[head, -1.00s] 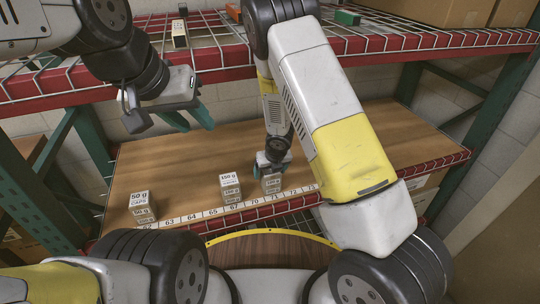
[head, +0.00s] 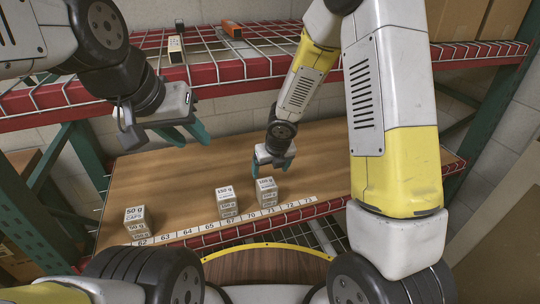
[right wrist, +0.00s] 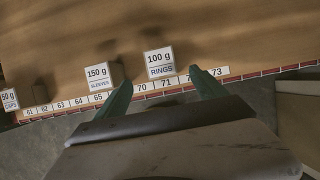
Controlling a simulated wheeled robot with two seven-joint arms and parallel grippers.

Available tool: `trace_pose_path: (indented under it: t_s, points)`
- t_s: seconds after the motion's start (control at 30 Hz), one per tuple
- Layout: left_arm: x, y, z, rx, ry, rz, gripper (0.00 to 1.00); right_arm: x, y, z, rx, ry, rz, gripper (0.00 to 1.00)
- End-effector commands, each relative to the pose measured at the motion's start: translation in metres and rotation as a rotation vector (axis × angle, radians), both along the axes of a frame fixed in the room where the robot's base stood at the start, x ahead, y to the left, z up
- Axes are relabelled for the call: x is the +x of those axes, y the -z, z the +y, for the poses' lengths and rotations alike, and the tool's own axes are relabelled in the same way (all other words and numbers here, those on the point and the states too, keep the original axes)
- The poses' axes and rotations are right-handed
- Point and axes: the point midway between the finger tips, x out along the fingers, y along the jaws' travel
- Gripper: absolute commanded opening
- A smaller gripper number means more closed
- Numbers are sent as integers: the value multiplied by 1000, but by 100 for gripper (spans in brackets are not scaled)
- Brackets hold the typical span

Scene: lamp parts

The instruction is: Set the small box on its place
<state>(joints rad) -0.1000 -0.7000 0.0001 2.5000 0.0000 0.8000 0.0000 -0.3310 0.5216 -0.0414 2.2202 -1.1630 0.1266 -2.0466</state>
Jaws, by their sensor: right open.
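The white number strip (head: 215,228) runs along the front edge of the wooden shelf (head: 165,180). A wire shelf with a red beam (head: 235,82) lies above, holding a dark block (head: 176,50) and an orange block (head: 232,29). The wood at the right is free.

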Motion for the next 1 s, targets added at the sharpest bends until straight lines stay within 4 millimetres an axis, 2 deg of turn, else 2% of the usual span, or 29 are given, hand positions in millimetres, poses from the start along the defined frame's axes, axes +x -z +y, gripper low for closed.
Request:
trace_pose_path:
  t_s: [0.17,0.27,0.43,0.57,0.7,0.8,0.97,1.0]
  points:
    - [0,0,0,0,0,0,36,1,-21,-10,29,110,-13,81]
    - [0,0,0,0,0,0,36,1,-56,-32,107,364,-28,81]
    - [0,0,0,0,0,0,36,-20,-129,-83,348,987,-45,81]
    - [0,0,0,0,0,0,36,-56,-177,-116,594,1495,-25,81]
    - [0,0,0,0,0,0,36,-107,-218,-138,895,2026,55,81]
    - [0,0,0,0,0,0,36,-145,-239,-143,1108,2367,159,81]
    - [0,0,0,0,0,0,36,-195,-259,-138,1356,2772,372,81]
    - [0,0,0,0,0,0,36,-203,-262,-136,-1353,-2750,-407,81]
